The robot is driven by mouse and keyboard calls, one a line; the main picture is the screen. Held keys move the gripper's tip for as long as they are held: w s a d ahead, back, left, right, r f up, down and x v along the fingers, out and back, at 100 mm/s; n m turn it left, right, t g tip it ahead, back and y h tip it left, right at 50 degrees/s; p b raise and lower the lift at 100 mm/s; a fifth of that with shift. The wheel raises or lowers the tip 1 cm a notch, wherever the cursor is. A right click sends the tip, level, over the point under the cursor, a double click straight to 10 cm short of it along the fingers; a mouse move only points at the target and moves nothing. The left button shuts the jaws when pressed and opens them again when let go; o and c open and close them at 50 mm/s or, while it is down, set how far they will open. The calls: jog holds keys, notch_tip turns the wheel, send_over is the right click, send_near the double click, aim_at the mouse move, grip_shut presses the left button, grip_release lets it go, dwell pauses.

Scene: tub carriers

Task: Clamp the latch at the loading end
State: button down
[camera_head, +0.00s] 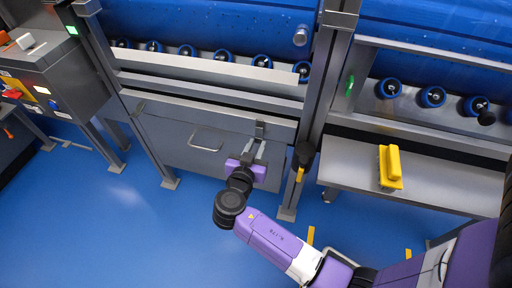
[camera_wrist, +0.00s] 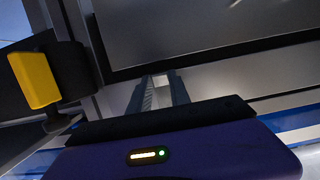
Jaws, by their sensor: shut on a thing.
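My gripper (camera_head: 258,150) reaches up to the top right part of a grey hinged-looking panel (camera_head: 170,150) under the conveyor. Its two grey fingers are close together, shut on a small grey latch (camera_head: 260,128) at the panel's upper edge. In the wrist view the fingers (camera_wrist: 158,90) point away from me towards a grey metal frame. The fingers hide most of the latch, so I cannot tell its exact position.
A black fitting with a yellow handle (camera_head: 299,174) hangs on the post just right of my gripper; this yellow handle (camera_wrist: 33,80) is close at left in the wrist view. A yellow block (camera_head: 390,167) lies on the right shelf (camera_head: 440,183). A control box (camera_head: 45,75) stands left.

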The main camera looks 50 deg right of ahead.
jog(key=c, duration=1.2)
grip_release()
jog(key=v, duration=0.7)
jog(key=shift+a, duration=0.35)
jog(key=shift+s, duration=0.1)
